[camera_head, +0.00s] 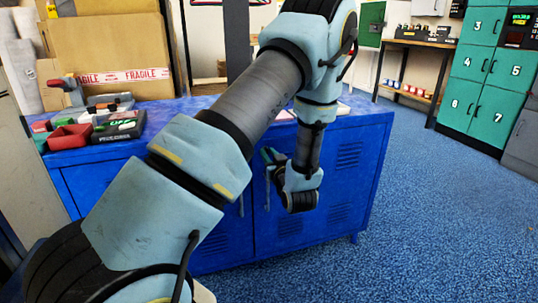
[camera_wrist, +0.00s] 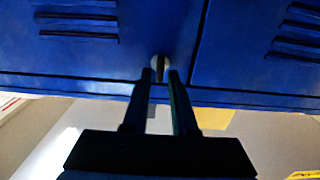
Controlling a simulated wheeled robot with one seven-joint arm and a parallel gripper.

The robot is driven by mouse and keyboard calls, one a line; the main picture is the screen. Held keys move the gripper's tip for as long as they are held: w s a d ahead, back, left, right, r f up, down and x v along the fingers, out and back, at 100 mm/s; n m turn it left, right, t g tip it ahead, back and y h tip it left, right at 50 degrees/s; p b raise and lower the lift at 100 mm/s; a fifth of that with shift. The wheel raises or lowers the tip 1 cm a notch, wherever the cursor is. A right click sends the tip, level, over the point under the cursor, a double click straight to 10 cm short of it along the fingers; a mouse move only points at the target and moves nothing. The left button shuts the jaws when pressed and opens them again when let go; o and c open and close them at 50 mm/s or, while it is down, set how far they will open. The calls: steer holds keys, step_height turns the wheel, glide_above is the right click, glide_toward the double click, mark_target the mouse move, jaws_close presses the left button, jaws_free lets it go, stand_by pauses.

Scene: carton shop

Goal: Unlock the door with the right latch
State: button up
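The blue cabinet (camera_head: 225,245) stands in the middle of the head view, with two vented doors that look closed. In the wrist view, the cabinet front (camera_wrist: 140,30) fills the upper part. A small round silver latch (camera_wrist: 160,61) with a narrow upright piece sits on it, beside a door seam. My gripper (camera_wrist: 160,74) points at the latch, with its two fingertips apart on either side of the narrow piece. I see no clear contact. In the head view, my gripper (camera_head: 269,157) is at the upper front of the cabinet, and the latch is hidden there.
On the cabinet's left top are a red bin (camera_head: 69,137) and several small tools. Cartons (camera_head: 115,45) stand behind. Green numbered lockers (camera_head: 487,75) and a workbench (camera_head: 420,42) are at the right. The blue floor (camera_head: 440,220) on the right is clear.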

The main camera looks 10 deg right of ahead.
jaws_close()
stand_by(0.5)
steer(key=shift+d+f+m+p, duration=0.15)
steer(key=shift+m+p, duration=1.2)
steer(key=shift+m, duration=1.65)
steer(key=shift+d+f+m+p, duration=0.15)
steer(key=shift+m+p, duration=1.2)
steer(key=shift+m, duration=1.65)
steer(key=shift+d+f+m+p, duration=0.15)
steer(key=shift+m+p, duration=1.2)
steer(key=shift+m, duration=1.65)
steer(key=shift+o, duration=1.5)
jaws_free()
